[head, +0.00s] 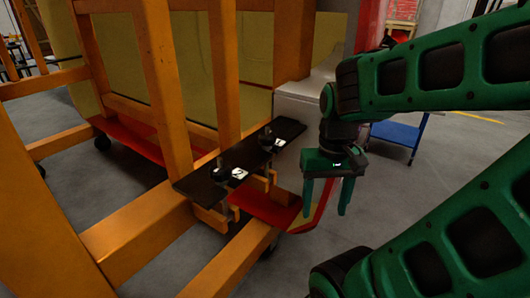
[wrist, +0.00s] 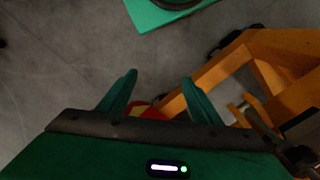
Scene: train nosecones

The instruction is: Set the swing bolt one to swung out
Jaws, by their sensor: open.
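Two dark swing bolts stand on a black plate (head: 205,181) fixed to the orange wooden frame, a nearer bolt (head: 222,168) and a farther bolt (head: 267,139). Each has a small white label beside it, too small to read surely, so I cannot tell which is bolt one. Both look upright in the plate; their lower ends are partly hidden. My green gripper (head: 326,205) hangs to the right of the plate, fingers down, apart from both bolts. It is open and empty, and its fingers also show in the wrist view (wrist: 158,80).
The orange frame (head: 165,100) holds a large yellowish panel (head: 258,45) and fills the left. A red, yellow-edged part (head: 270,210) lies below the plate. A blue cart (head: 397,135) stands behind my gripper. Grey floor (head: 400,190) is open to the right.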

